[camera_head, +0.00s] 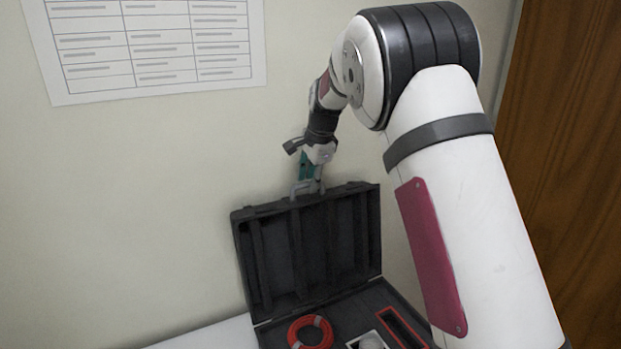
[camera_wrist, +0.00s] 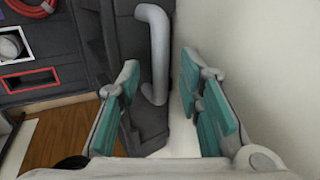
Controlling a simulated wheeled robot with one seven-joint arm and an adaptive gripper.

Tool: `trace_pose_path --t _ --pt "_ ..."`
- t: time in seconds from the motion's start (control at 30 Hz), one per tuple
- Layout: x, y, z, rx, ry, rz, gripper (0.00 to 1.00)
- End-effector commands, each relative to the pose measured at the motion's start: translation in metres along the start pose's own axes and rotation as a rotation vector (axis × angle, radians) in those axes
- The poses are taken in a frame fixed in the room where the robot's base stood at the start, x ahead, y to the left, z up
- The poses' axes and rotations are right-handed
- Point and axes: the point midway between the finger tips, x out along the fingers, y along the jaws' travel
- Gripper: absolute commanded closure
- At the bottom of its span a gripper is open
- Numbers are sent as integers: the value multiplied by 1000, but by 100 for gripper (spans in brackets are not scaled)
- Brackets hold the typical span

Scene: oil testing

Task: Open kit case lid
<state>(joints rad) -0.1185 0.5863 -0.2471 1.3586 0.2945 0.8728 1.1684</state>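The dark grey kit case lid (camera_head: 311,250) stands raised, roughly upright, close to the wall. Its light grey handle (camera_head: 303,188) sticks up from the lid's top edge. My gripper (camera_head: 311,172) is at the handle. In the wrist view the handle (camera_wrist: 158,55) runs up from the lid edge (camera_wrist: 125,95), and my gripper (camera_wrist: 163,98) has its teal finger pads well apart on either side of the handle's end, with gaps showing. The case base (camera_head: 345,301) lies open below the lid.
The base holds a red ring (camera_head: 311,332), a white-framed slot (camera_head: 368,341) and a red-framed slot (camera_head: 403,327). A wall chart (camera_head: 150,45) hangs above left. A brown wooden panel (camera_head: 575,150) stands at right. The white table (camera_head: 215,337) shows beside the case.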

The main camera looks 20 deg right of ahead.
Motion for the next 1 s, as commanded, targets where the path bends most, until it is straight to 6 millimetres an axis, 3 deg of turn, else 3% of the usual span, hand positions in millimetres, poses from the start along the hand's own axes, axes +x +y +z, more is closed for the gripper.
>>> trace_pose_path --t 0.27,0.4,0.67,1.0 --pt "1 0 0 -1 0 0 69" --pt "1 0 0 -1 0 0 100" --pt "-1 2 0 0 0 1 100" --pt "-30 46 0 -1 -1 7 100"
